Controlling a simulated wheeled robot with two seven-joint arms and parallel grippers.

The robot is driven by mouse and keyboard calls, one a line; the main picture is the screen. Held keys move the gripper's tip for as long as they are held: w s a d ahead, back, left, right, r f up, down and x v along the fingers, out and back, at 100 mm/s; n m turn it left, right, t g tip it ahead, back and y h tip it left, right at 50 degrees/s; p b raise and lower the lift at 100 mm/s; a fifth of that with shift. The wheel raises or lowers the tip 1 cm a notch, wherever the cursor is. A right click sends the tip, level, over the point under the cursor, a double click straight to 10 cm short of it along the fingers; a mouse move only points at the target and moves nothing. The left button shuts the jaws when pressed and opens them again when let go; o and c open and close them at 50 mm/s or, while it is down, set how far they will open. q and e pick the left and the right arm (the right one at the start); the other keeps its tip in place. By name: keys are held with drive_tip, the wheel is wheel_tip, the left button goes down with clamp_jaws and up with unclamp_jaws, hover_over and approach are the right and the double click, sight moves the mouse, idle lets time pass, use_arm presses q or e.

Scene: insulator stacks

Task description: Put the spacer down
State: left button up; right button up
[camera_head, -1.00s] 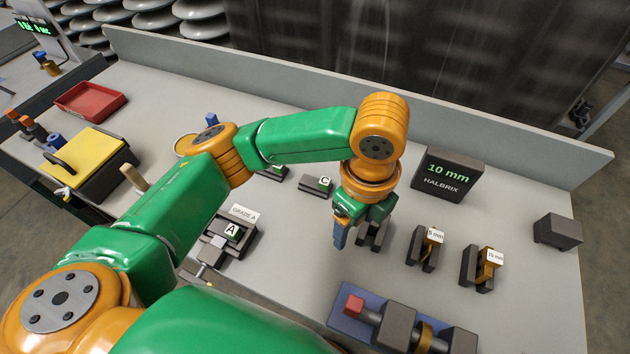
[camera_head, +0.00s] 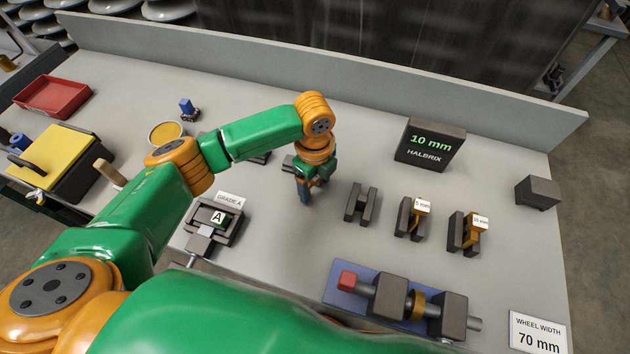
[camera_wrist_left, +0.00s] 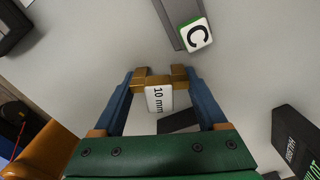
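My left gripper (camera_head: 304,192) is over the bench, left of the empty dark spacer stand (camera_head: 361,204). In the left wrist view its blue fingers (camera_wrist_left: 160,80) are shut on a brass spacer whose white label (camera_wrist_left: 158,98) reads 10 mm. The spacer is hidden behind the gripper in the head view. My right gripper is not in view.
A 10 mm display box (camera_head: 431,145) stands behind the spacer stands. A blue fixture (camera_head: 345,300) with a shaft lies at the front. A Grade A holder (camera_head: 234,232), yellow-lidded box (camera_head: 53,153) and red tray (camera_head: 55,97) are to the left. The back right is mostly clear.

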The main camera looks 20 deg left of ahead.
use_arm(q)
drive_tip(key=o, duration=0.4)
drive_tip(key=shift+c, duration=0.2)
drive_tip(key=shift+r, duration=0.15)
wheel_tip(320, 180, up, 12)
drive_tip(key=shift+r, duration=0.1)
